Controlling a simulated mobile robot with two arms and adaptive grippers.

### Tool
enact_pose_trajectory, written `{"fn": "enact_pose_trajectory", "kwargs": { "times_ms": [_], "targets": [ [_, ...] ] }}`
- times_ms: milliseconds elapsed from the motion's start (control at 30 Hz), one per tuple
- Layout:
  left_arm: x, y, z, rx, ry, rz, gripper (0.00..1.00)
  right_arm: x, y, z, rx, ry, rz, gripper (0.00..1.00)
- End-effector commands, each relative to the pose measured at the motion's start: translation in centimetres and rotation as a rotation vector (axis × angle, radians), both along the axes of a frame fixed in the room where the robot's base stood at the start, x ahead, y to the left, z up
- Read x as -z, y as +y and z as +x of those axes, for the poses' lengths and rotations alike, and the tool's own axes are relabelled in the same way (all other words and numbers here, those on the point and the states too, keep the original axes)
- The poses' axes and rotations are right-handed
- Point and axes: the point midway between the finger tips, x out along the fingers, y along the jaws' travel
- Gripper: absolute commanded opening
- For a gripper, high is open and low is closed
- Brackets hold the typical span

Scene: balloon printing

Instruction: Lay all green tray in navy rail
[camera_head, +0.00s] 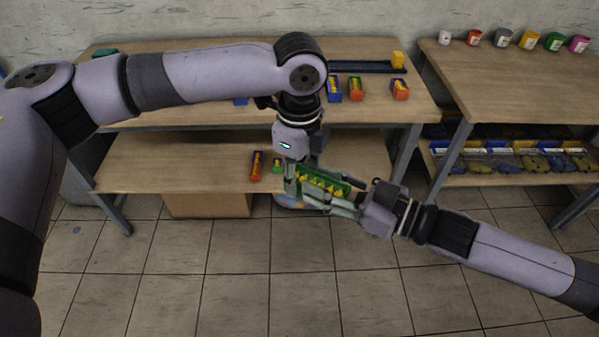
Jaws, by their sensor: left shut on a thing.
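A green tray (325,184) with several yellow pieces in it is held in front of the lower shelf. My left gripper (296,182) reaches down from above and is shut on the tray's left end. My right gripper (338,203) comes in from the right, with its fingers close along the tray's near side; whether they grip it is unclear. A navy rail (362,67) lies at the back of the upper tabletop, with a yellow item at its right end. A small green object (277,165) sits on the lower shelf; it is partly hidden by my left gripper.
An orange tray (257,165) stands on the lower shelf (165,163). Blue (334,89) and orange (400,89) trays stand on the upper tabletop. A teal object (105,52) is at its back left. The right table (500,75) holds several paint pots.

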Motion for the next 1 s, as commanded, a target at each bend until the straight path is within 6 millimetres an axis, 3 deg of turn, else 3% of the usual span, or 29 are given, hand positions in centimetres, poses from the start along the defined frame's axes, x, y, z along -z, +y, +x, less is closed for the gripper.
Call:
{"fn": "enact_pose_trajectory", "kwargs": {
  "times_ms": [333,667,867,1000],
  "targets": [
    [0.0,0.0,0.0,0.000,0.000,0.000,0.08,0.0,0.0,0.0,0.000,0.000,0.000,0.60],
    [0.0,0.0,0.0,0.000,0.000,0.000,0.08,0.0,-0.2,-0.1,0.001,0.000,-0.001,0.60],
    [0.0,0.0,0.0,0.000,0.000,0.000,0.08,0.0,-2.1,-0.9,0.003,0.002,-0.004,0.60],
    [0.0,0.0,0.0,0.000,0.000,0.000,0.08,-0.1,-4.5,-2.0,0.004,0.002,-0.006,0.60]
  ]
}}
